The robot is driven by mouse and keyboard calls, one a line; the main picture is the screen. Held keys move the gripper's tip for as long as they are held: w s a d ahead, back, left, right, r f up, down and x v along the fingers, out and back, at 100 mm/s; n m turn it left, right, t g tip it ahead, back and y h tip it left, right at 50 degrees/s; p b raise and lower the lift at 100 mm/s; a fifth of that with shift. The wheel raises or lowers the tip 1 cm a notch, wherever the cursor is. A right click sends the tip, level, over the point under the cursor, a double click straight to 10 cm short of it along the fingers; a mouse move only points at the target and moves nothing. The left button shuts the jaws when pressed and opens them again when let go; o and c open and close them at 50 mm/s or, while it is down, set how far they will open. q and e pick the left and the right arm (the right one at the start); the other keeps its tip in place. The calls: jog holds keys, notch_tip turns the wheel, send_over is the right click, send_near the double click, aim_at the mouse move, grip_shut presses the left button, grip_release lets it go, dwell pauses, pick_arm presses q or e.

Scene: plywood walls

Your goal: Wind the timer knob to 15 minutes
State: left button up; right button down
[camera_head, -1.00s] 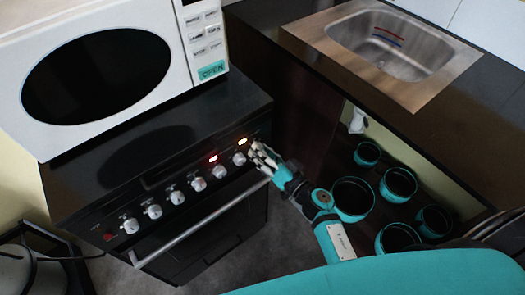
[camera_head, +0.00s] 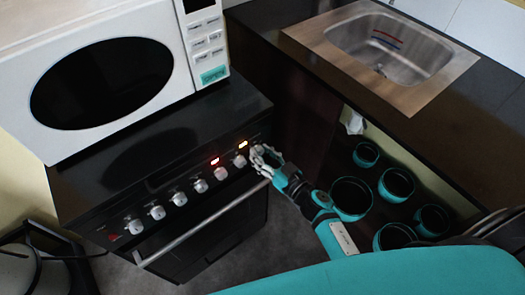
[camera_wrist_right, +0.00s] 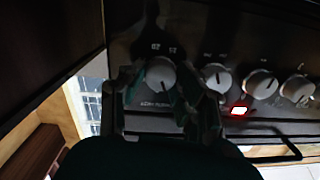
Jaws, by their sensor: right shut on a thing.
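The timer knob (camera_wrist_right: 160,73) is the end knob of the row on the oven's black front panel, at the right end in the head view. In the wrist view it is a pale round knob with numbers on the panel around it, partly hidden by the fingers. Its exact setting is too dark and small to read. My right gripper (camera_head: 263,158) has its fingers on either side of the knob and is shut on it; the fingers also show in the wrist view (camera_wrist_right: 160,90). My left gripper is in neither current view.
More knobs (camera_head: 200,186) line the panel, with two lit indicators (camera_head: 240,161) above. The oven handle (camera_head: 200,228) runs just below. A white microwave (camera_head: 195,75) stands on the stove top. A sink counter (camera_head: 450,115) and teal pots (camera_head: 352,197) are at the right.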

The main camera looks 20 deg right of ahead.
jog(key=n, duration=0.2)
jog(key=shift+n, duration=0.4)
jog(key=n, duration=0.2)
jog(key=shift+n, duration=0.3)
jog(key=n, duration=0.3)
jog(key=shift+n+h, duration=0.3)
jog(key=shift+h, duration=0.1)
jog(key=shift+s+a+f+n+h+b, duration=0.15)
jog(key=shift+n+b, duration=1.3)
jog(key=shift+n, duration=2.25)
jog(key=shift+w+n+h+b, duration=0.2)
jog(key=shift+n+b, duration=1.25)
jog(key=shift+n, duration=2.25)
jog(key=c, duration=1)
grip_release()
jog(key=shift+t, duration=0.3)
